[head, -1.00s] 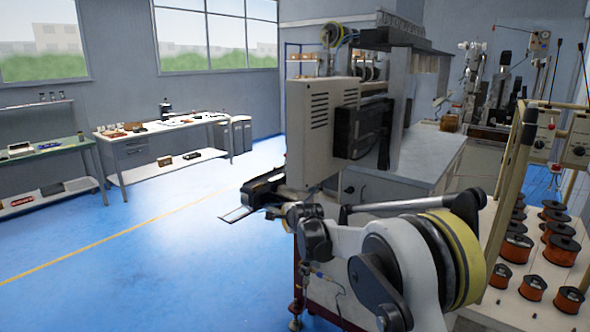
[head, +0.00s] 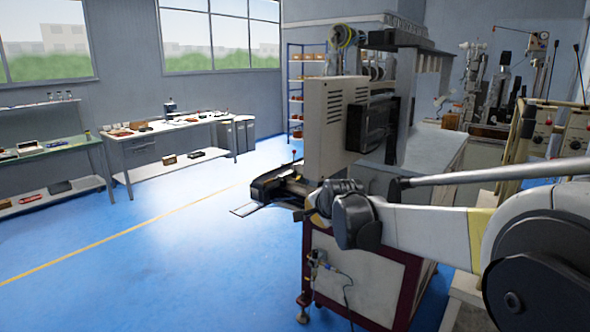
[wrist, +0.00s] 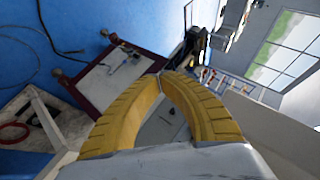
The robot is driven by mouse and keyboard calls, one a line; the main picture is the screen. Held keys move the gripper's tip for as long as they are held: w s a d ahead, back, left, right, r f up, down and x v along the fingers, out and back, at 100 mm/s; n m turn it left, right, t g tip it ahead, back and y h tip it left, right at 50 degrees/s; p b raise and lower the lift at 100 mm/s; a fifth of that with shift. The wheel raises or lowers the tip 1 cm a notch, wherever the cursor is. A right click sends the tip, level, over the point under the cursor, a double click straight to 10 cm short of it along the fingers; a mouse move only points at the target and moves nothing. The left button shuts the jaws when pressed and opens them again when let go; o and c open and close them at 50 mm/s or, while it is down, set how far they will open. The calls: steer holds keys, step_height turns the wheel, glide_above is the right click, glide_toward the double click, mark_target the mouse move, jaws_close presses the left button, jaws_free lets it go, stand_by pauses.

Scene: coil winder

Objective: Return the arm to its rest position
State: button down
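My arm (head: 425,230) shows at the right of the head view, in front of the coil winder. Its joint housing (head: 357,218) is close in front of the red-framed cart in the picture; I cannot tell if they touch. My gripper cannot be made out in the head view. In the wrist view my gripper (wrist: 160,78) shows two yellow ribbed fingers, curved in an arch with their tips together.
The cart also shows in the wrist view (wrist: 118,75). A workbench (head: 170,140) and a green-topped bench (head: 50,148) stand left. The blue floor (head: 150,260) between is clear.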

steer(key=s+d+n+g+h, duration=0.1)
steer(key=s+d+n, duration=0.4)
steer(key=s, duration=1)
steer(key=s+d+n+g+h, duration=0.15)
steer(key=s+d, duration=0.45)
steer(key=s, duration=0.9)
steer(key=s+d+f+n, duration=0.2)
steer(key=s+f+n, duration=0.2)
steer(key=s, duration=0.7)
step_height(320, 180, down, 3)
steer(key=shift+s+d+r+g, duration=0.15)
steer(key=shift+s+d+g, duration=0.1)
steer(key=shift+g, duration=0.2)
steer(key=shift+w, duration=0.1)
